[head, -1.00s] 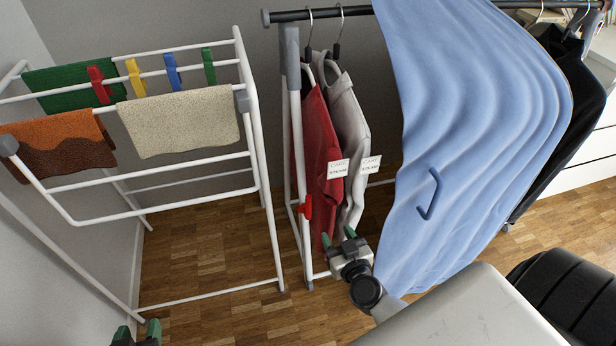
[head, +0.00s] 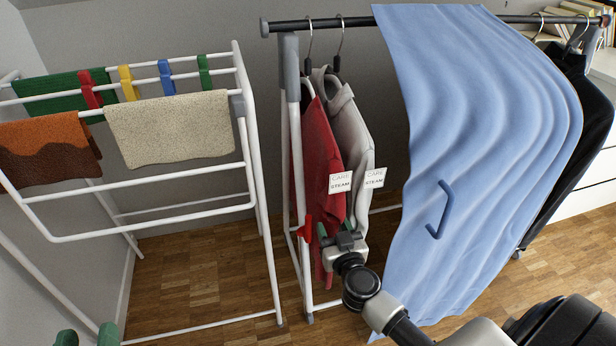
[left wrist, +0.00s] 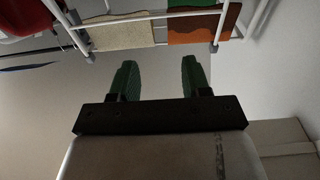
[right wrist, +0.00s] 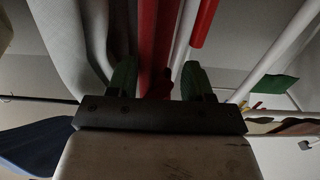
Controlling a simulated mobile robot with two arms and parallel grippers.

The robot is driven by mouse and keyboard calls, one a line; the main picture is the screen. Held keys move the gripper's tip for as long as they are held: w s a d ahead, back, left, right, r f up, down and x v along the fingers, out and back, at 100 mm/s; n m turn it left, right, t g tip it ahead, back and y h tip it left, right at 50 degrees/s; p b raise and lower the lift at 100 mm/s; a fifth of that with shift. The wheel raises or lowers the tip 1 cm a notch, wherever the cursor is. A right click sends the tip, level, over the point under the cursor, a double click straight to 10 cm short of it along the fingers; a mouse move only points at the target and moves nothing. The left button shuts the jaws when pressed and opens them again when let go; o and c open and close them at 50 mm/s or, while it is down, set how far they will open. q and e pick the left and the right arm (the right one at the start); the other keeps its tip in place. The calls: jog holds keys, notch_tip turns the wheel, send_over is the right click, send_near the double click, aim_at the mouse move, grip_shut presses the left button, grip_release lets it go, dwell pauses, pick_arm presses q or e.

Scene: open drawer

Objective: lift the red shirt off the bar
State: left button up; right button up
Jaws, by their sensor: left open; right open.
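The red shirt (head: 316,150) hangs by a wire-hook hanger from the bar (head: 360,22), beside a grey shirt (head: 350,140). Each carries a white care tag reading "STEAM". My right gripper (head: 334,236) is open at the red shirt's lower right edge, below the tags. In the right wrist view the red shirt (right wrist: 156,35) shows ahead, between the two fingers; I cannot tell whether they touch it. My left gripper (head: 88,337) is open and empty at the head view's bottom left; its fingers also show in the left wrist view (left wrist: 159,78).
A large blue cloth (head: 470,120) drapes over the bar right of the shirts, with a dark blue handle-like piece on it. A black garment (head: 572,130) hangs beyond. A white drying rack (head: 150,230) with cloths and clothespins stands left. Bare floor shows beneath.

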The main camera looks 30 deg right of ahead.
jog(key=b+x, duration=0.1)
jog(key=x, duration=0.2)
jog(key=shift+w+d+f, duration=0.1)
jog(key=shift+w+f, duration=0.05)
pick_arm(q)
jog(key=shift+s+d+r+t+h, duration=0.1)
jog(key=shift+s+r+t+h, duration=0.2)
jog(key=shift+r+t, duration=0.55)
jog(key=shift+s+d+r+t+h, duration=0.1)
jog(key=shift+s+r+t+h, duration=0.2)
jog(key=shift+r+t, duration=0.5)
jog(key=shift+s+d+r+t+h, duration=0.1)
jog(key=shift+s+r+t+h, duration=0.15)
jog(key=shift+r+t, duration=0.6)
pick_arm(e)
jog(key=shift+w+d, duration=0.1)
jog(key=shift+w, duration=0.35)
jog(key=c, duration=0.7)
pick_arm(q)
jog(key=shift+w, duration=0.1)
